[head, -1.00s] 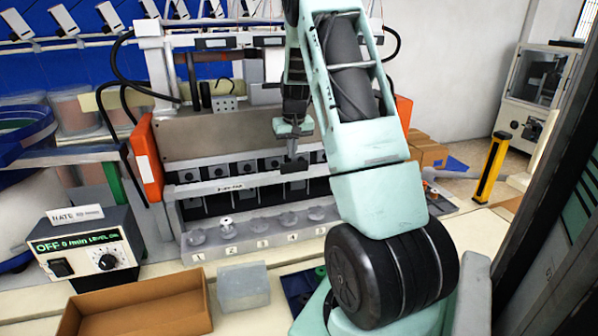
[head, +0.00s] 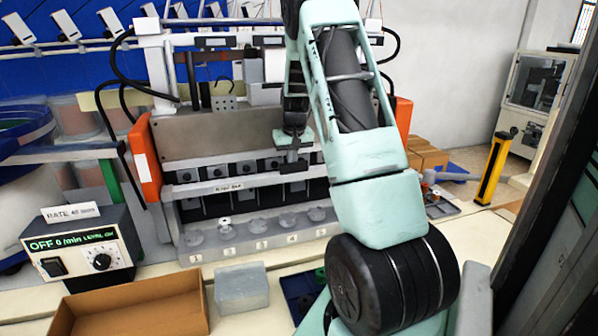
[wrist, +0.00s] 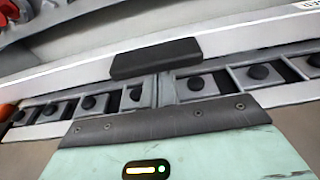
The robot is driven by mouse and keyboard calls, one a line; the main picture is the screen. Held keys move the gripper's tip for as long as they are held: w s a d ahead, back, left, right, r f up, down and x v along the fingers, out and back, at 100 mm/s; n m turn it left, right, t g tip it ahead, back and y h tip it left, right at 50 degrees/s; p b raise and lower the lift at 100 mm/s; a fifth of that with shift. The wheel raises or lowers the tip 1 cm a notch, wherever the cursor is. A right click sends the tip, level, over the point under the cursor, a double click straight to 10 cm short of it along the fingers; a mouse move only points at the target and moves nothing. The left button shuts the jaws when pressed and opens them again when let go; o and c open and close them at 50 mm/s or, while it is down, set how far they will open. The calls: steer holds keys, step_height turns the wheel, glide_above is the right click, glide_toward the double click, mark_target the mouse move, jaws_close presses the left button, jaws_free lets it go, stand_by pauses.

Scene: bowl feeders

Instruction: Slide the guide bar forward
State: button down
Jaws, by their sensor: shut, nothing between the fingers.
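The guide bar (head: 228,186) is a long pale bar with a printed label, running across the front of the feeder machine between two orange end blocks. It also shows as a white band in the wrist view (wrist: 235,42). My gripper (head: 292,168) is shut and empty, pointing down at the bar right of its label. In the wrist view the dark closed fingertips (wrist: 155,58) overlap the bar's edge. I cannot tell whether they touch it. Rows of square slots with dark round knobs (wrist: 195,84) lie along the bar.
Numbered clear cups (head: 225,232) stand on a ledge in front of the bar. A control box (head: 80,250) reading OFF is at the left. An open cardboard box (head: 135,308) and a translucent block (head: 241,287) lie in front. A yellow post (head: 494,168) stands at the right.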

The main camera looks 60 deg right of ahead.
steer(key=shift+s+a+f, duration=0.15)
steer(key=shift+f, duration=0.25)
steer(key=shift+s+a+f, duration=0.15)
steer(key=shift+s, duration=0.05)
steer(key=s+a+b, duration=0.2)
steer(key=s+a, duration=0.3)
steer(key=s, duration=0.1)
steer(key=shift+s+a, duration=0.25)
stand_by(0.8)
steer(key=shift+w+d, duration=0.1)
steer(key=shift+w, duration=0.05)
steer(key=w+d+p+v, duration=0.1)
steer(key=p+v, duration=0.5)
steer(key=v, duration=0.3)
steer(key=shift+w+d+r, duration=0.4)
steer(key=shift+w, duration=0.1)
stand_by(0.4)
